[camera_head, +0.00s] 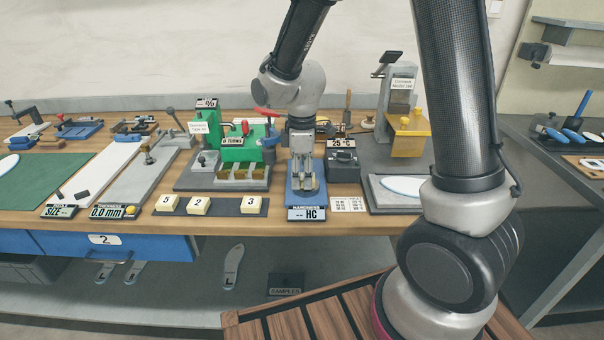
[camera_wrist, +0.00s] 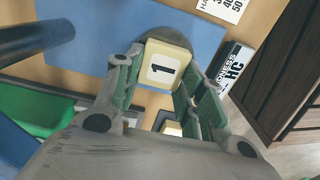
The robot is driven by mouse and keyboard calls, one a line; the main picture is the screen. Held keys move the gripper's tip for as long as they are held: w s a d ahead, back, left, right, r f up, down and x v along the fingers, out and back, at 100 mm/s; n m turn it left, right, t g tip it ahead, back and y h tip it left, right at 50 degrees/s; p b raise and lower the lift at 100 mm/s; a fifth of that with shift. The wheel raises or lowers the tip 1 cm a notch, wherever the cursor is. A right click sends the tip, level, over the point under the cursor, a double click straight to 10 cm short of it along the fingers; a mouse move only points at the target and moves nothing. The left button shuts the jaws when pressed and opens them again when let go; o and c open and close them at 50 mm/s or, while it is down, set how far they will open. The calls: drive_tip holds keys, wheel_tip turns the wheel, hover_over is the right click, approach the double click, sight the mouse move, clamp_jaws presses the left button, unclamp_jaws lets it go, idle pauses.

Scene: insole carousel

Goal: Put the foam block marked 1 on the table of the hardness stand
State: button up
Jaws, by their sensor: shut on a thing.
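The foam block marked 1 (camera_wrist: 168,66) is cream with a white label, and in the wrist view it sits between my fingertips. My gripper (camera_wrist: 158,78) is shut on it. In the head view my gripper (camera_head: 306,188) points down over the blue base of the hardness stand (camera_head: 292,203), behind the HC sign (camera_head: 307,214). The block cannot be made out there. The blue base (camera_wrist: 100,38) shows behind the block in the wrist view. A grey round table (camera_wrist: 152,97) shows partly around the block; whether the block touches it, I cannot tell.
Foam blocks marked 5 (camera_head: 167,203), 2 (camera_head: 199,205) and 3 (camera_head: 249,203) lie on a dark strip to the left. A green machine (camera_head: 240,150) stands behind them. A dark grey box (camera_head: 343,167) and a white card (camera_head: 348,203) are close on the right.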

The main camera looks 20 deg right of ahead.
sight(302, 177)
drive_tip(key=o, duration=0.7)
drive_tip(key=shift+f, duration=0.1)
drive_tip(key=s+d+r+m+t, duration=0.1)
drive_tip(key=s+d+r+m, duration=0.1)
drive_tip(key=r, duration=0.6)
drive_tip(key=s+d+r+m, duration=0.1)
drive_tip(key=d+r, duration=0.2)
drive_tip(key=r, duration=0.5)
drive_tip(key=s+d+r+m+t, duration=0.1)
drive_tip(key=s+d+m, duration=0.2)
drive_tip(key=s, duration=0.2)
drive_tip(key=s+d+r+m+t, duration=0.1)
drive_tip(key=s+d+m, duration=0.3)
drive_tip(key=s, duration=0.2)
drive_tip(key=s+d+r+m+t, duration=0.1)
drive_tip(key=s+d+r+m, duration=0.1)
drive_tip(key=s+d+m, duration=0.2)
drive_tip(key=shift+s, duration=0.75)
